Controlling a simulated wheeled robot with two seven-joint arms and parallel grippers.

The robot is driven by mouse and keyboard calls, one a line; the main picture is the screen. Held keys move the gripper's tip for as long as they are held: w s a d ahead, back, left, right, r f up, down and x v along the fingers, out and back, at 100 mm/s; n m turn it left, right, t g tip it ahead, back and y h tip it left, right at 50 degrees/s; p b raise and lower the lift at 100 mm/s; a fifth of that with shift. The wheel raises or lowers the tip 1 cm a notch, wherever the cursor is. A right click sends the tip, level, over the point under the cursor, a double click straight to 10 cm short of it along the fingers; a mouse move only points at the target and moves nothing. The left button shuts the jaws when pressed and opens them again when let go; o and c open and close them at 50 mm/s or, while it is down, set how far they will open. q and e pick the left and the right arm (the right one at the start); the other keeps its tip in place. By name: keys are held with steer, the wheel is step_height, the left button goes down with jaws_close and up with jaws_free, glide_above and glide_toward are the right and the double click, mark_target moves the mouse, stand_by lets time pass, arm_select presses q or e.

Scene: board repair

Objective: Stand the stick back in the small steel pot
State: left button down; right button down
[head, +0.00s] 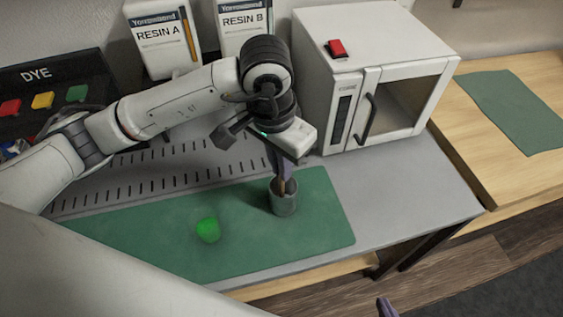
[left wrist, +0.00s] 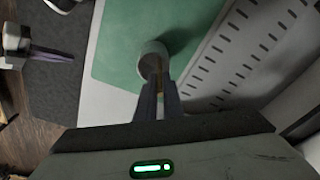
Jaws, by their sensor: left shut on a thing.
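The small steel pot (head: 284,204) stands upright on the green mat, and it also shows in the left wrist view (left wrist: 150,52). My left gripper (head: 286,172) is directly above the pot, pointing down, with its fingertips close to the rim. It is shut on the stick (head: 290,186), a thin brown piece that shows between the fingers at the pot's mouth. The stick's lower end is hidden, so I cannot tell how deep it reaches. Part of my right gripper (head: 387,308) shows at the bottom edge of the head view; its opening cannot be made out.
A bright green lump (head: 207,229) lies on the green mat (head: 150,250), left of the pot. A white oven (head: 345,110) stands behind right. Resin A (head: 163,40) and Resin B (head: 240,25) containers and a dye rack (head: 45,90) line the back. The grey bench at right is clear.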

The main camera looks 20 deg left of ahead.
arm_select(q)
steer(key=shift+f, duration=0.1)
steer(key=shift+f+b, duration=0.1)
steer(key=shift+b, duration=0.25)
steer(key=c, duration=1.9)
jaws_free()
step_height(320, 180, up, 12)
steer(key=s, duration=0.1)
steer(key=shift+s+a+r+b, duration=0.15)
steer(key=shift+a+r+b, duration=0.05)
steer(key=shift+a+b, duration=0.1)
